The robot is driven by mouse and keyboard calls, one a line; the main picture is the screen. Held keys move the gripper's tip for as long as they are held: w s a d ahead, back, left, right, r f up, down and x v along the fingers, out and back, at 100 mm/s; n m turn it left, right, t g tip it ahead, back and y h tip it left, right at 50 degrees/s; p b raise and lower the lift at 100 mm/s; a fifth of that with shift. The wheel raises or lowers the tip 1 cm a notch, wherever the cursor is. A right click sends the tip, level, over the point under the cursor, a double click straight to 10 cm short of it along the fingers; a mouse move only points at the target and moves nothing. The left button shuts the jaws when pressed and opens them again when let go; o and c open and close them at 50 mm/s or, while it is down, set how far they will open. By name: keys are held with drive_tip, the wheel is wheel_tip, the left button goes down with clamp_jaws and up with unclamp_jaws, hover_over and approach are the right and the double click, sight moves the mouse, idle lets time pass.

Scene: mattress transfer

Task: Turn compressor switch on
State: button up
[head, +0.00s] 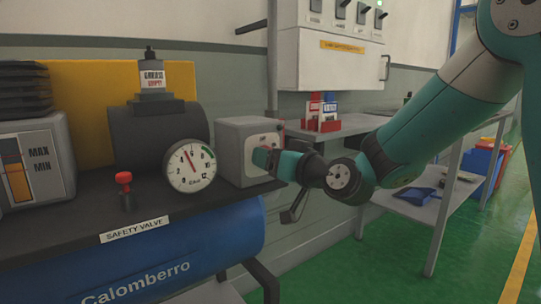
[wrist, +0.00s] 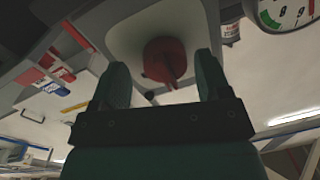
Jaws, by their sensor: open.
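The compressor switch is a red knob (wrist: 165,60) on the face of a grey switch box (wrist: 125,40). In the head view the box (head: 233,150) stands on the compressor's dark top plate, right of the pressure gauge (head: 190,165). My gripper (wrist: 160,82) is open, with one dark green finger on each side of the red knob. I cannot tell whether either finger touches it. In the head view my gripper (head: 270,160) is at the right face of the box and hides the knob.
A red safety valve knob (head: 124,180) stands left of the gauge. The blue compressor tank (head: 170,255) is below. A grey bench (head: 350,124) with red and blue items stands behind my arm, under a wall panel (head: 340,55).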

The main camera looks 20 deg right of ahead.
drive_tip(key=shift+a, duration=0.15)
drive_tip(key=shift+a, duration=0.1)
drive_tip(key=shift+c, duration=1.3)
drive_tip(key=c, duration=0.7)
drive_tip(key=shift+o, duration=0.2)
drive_tip(key=m, duration=0.5)
drive_tip(key=shift+m, duration=0.3)
drive_tip(key=m+t+p, duration=0.1)
drive_tip(key=m+p, duration=0.1)
drive_tip(key=m, duration=0.4)
drive_tip(key=shift+f+m, duration=0.1)
drive_tip(key=shift+m, duration=0.2)
